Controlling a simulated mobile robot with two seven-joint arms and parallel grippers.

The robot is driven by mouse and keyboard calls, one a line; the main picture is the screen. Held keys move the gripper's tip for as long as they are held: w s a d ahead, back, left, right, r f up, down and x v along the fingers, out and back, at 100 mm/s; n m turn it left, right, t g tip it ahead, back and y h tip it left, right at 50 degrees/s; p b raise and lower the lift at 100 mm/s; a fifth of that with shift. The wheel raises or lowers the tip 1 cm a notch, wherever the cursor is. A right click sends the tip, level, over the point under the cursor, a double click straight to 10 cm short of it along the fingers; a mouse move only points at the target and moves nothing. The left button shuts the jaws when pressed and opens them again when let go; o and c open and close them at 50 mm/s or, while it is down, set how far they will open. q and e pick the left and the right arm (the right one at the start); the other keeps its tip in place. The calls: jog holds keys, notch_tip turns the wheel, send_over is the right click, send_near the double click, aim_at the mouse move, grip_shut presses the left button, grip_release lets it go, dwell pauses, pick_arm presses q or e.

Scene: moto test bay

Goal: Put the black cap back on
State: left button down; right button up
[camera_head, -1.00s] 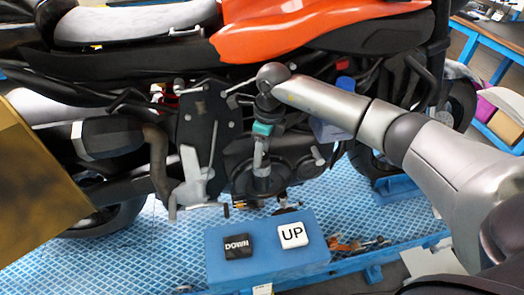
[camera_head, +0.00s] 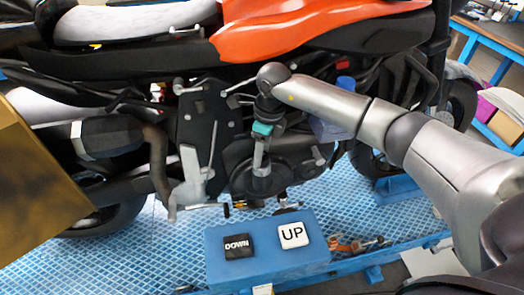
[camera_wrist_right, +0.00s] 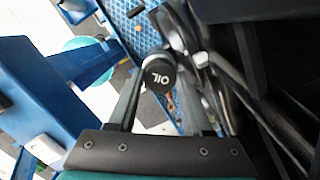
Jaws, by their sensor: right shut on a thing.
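The black cap (camera_wrist_right: 160,75) is marked OIL and shows in the right wrist view between the tips of my right gripper (camera_wrist_right: 161,85). The gripper is shut on the cap. In the head view my right gripper (camera_head: 259,165) points down in front of the round dark cover (camera_head: 272,182) on the motorcycle's lower side. The cap is too small and hidden there to make out. I cannot tell whether the cap touches the engine, and its filler opening is not clearly seen. My left gripper is not in view.
The motorcycle (camera_head: 300,32) with orange bodywork stands close behind my right arm. A silver pedal-like bracket (camera_head: 190,180) is left of the gripper. Below is a blue box (camera_head: 265,265) with DOWN and UP buttons, on a blue gridded platform (camera_head: 150,255). A yellow-brown panel (camera_head: 30,190) fills the left edge.

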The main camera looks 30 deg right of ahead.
jog(key=shift+f, duration=0.1)
dwell(0.5)
jog(key=o, duration=1.6)
jog(key=shift+w+d+r+p, duration=0.15)
jog(key=shift+r+p, duration=0.3)
jog(key=shift+r, duration=0.45)
jog(key=shift+r+p, duration=1.85)
jog(key=shift+r, duration=0.85)
jog(key=shift+f, duration=0.1)
